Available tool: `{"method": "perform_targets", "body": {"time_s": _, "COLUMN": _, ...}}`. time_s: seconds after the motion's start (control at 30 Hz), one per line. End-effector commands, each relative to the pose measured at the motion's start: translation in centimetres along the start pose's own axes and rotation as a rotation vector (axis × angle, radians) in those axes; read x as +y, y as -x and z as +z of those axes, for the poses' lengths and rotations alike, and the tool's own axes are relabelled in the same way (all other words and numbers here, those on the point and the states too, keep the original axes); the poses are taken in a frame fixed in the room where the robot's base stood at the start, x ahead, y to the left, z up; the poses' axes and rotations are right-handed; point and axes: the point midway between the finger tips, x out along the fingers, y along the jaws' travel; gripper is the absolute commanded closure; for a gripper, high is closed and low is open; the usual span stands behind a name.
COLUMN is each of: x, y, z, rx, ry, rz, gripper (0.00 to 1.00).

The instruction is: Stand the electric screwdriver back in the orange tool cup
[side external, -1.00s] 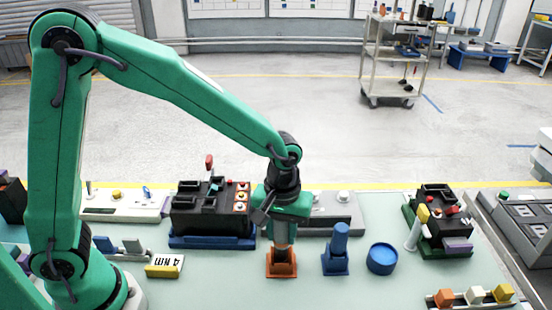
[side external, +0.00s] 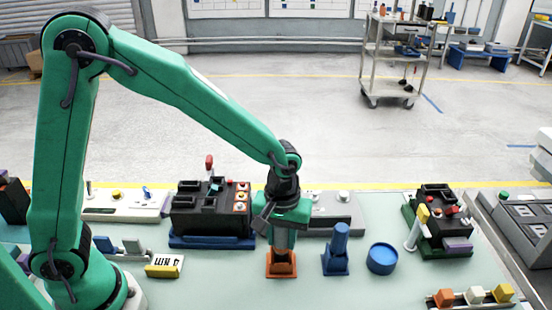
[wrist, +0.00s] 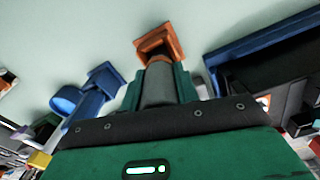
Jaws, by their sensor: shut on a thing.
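The orange tool cup (side external: 281,268) stands on the pale green table in the middle of the side view; it also shows at the top centre of the wrist view (wrist: 168,44). My gripper (side external: 284,225) is directly above the cup, pointing down, shut on the electric screwdriver (side external: 283,240). The screwdriver is a grey cylinder, upright, and it also shows between the green jaws in the wrist view (wrist: 158,82). Its lower end is at the orange cup's mouth and seems to be inside it; how deep it sits is hidden.
A blue holder (side external: 336,255) stands just right of the orange cup, with a round blue dish (side external: 382,258) beyond it. A black breaker unit on a blue base (side external: 210,241) is at the left. A yellow-and-white block (side external: 165,266) lies nearer. Bare table lies in front.

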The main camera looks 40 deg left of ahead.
Motion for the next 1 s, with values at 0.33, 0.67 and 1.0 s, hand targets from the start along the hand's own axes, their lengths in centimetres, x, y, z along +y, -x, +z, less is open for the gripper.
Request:
{"method": "perform_targets", "body": {"time_s": 0.33, "x": 0.01, "y": -0.59, "z": -0.01, "rx": 0.000, "ry": 0.000, "rz": 0.000, "gripper": 0.93}}
{"method": "perform_targets", "body": {"time_s": 0.67, "x": 0.00, "y": -0.72, "z": 0.00, "rx": 0.000, "ry": 0.000, "rz": 0.000, "gripper": 0.44}}
{"method": "perform_targets", "body": {"time_s": 1.0, "x": 0.01, "y": -0.29, "z": -0.01, "rx": 0.001, "ry": 0.000, "rz": 0.001, "gripper": 0.44}}
